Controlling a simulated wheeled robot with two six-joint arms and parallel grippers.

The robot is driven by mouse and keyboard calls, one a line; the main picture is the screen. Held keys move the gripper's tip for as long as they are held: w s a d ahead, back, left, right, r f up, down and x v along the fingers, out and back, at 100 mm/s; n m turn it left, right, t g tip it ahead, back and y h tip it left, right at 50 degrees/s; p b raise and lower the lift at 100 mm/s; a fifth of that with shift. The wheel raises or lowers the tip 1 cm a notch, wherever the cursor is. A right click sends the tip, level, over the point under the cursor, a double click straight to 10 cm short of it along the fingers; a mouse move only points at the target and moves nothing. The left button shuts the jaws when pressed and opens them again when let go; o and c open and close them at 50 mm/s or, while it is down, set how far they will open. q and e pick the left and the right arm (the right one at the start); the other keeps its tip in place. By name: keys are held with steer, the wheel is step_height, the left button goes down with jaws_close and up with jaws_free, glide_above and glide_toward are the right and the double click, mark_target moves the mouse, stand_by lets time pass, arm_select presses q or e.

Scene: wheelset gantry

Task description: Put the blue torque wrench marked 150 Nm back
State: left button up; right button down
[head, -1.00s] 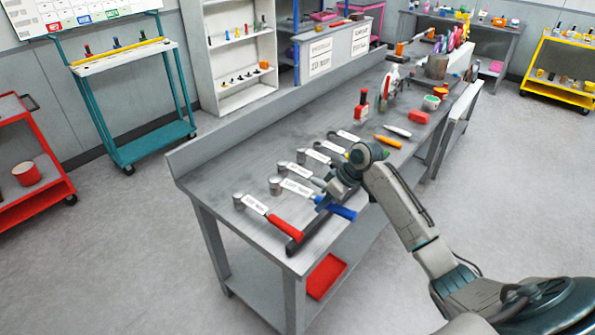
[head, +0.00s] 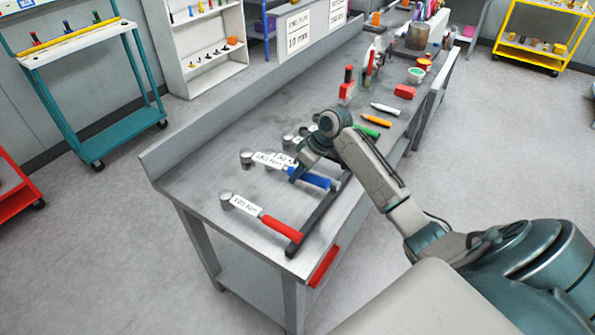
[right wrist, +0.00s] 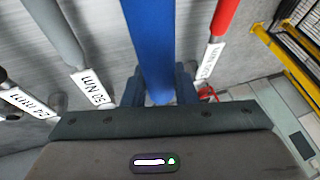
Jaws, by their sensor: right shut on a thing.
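The blue torque wrench (head: 318,180) has a round metal head and a white label that seems to read 150 Nm. My right gripper (head: 303,170) is shut on its blue handle, and the wrench appears raised a little above the bench. In the right wrist view the blue handle (right wrist: 152,45) runs between the two fingers (right wrist: 158,88). A dark rail (head: 322,212) lies along the bench's front edge, below the handle. The wrench's head and label overlap the wrenches behind it in the head view. My left gripper is out of view.
A red-handled wrench (head: 280,228) lies nearer on the bench (head: 185,190). Grey-handled wrenches, one marked 50 Nm (right wrist: 92,88), lie on the other side, partly hidden by my arm. Green (head: 372,119), orange (head: 376,120) and white (head: 385,109) tools lie farther along.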

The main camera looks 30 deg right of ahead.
steer(key=shift+w+r+p, duration=0.1)
steer(key=shift+w+p, duration=0.15)
steer(key=shift+p, duration=0.1)
steer(key=shift+w+f, duration=0.15)
steer(key=shift+f, duration=0.65)
steer(key=shift+f+b, duration=1.8)
steer(key=shift+f, duration=1.95)
steer(key=c, duration=1.1)
jaws_free()
